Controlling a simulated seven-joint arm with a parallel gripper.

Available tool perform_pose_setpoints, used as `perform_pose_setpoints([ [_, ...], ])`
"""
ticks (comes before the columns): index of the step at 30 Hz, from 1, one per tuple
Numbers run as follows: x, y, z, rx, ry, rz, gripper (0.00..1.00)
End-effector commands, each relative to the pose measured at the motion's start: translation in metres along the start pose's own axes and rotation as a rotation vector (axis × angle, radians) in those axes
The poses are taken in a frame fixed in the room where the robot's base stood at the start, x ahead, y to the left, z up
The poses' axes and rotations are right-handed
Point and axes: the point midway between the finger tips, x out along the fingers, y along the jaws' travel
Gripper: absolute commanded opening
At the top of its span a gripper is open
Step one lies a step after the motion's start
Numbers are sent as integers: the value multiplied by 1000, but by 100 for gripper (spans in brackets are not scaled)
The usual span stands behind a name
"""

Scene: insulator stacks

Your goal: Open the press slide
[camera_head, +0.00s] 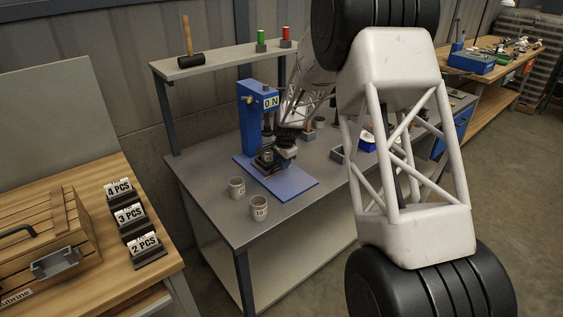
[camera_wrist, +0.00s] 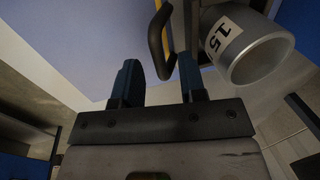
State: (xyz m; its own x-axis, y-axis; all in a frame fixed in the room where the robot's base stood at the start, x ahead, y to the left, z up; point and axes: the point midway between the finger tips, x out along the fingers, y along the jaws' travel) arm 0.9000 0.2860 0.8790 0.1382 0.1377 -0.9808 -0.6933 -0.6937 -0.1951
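The blue press (camera_head: 250,110), with an "ON" label, stands on a blue base plate (camera_head: 292,186) on the grey bench. My gripper (camera_head: 274,156) is low at the front of the press. In the wrist view its two blue-tipped fingers (camera_wrist: 158,76) are apart with nothing clamped. A black looped handle (camera_wrist: 158,42) beside a yellow strip lies just beyond and partly between the fingertips, nearer the right finger. A grey cylinder marked "15" (camera_wrist: 225,38) sits to the right of the handle. My gripper hides much of the slide area in the head view.
Two labelled cups (camera_head: 259,208) stand on the bench at the front left of the plate. A shelf (camera_head: 215,64) behind holds a hammer (camera_head: 189,55) and red and green pieces. A wooden crate (camera_head: 50,238) and number cards (camera_head: 130,214) are on the left table.

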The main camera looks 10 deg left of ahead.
Motion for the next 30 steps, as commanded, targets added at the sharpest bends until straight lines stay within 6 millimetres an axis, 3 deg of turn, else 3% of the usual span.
perform_pose_setpoints([
  [8,1,0,0,0,0,0,38],
  [16,0,0,0,0,0,0,0],
  [30,-2,9,0,1,0,-1,0],
])
